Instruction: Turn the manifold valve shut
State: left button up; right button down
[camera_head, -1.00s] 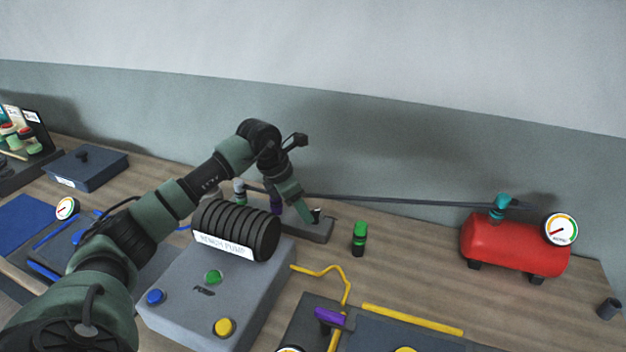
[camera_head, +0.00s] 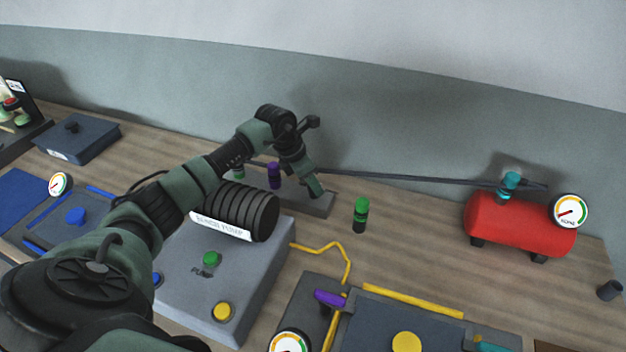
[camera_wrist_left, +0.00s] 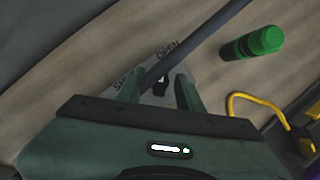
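The manifold is a grey block (camera_head: 318,204) against the back of the bench, with purple (camera_head: 274,175) and green (camera_head: 238,170) fittings on it. My left gripper (camera_head: 314,188) is at its right end and hides the valve in the head view. In the left wrist view, a small black valve handle (camera_wrist_left: 160,86) stands on a grey plate marked SHUT and OPEN. My left gripper (camera_wrist_left: 159,93) is open there, its fingers apart on either side of the handle. Whether either finger touches it cannot be told. My right gripper is not in view.
A dark hose (camera_head: 420,179) runs from the manifold to a red tank (camera_head: 515,226) with a gauge (camera_head: 570,211). It crosses close above the plate in the wrist view. A green-capped bottle (camera_head: 361,214) stands right of the manifold. The bench pump (camera_head: 235,211) sits in front.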

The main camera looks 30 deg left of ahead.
pick_arm(q)
jog(key=shift+c, duration=0.3)
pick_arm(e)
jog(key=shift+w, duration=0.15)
pick_arm(q)
grip_shut()
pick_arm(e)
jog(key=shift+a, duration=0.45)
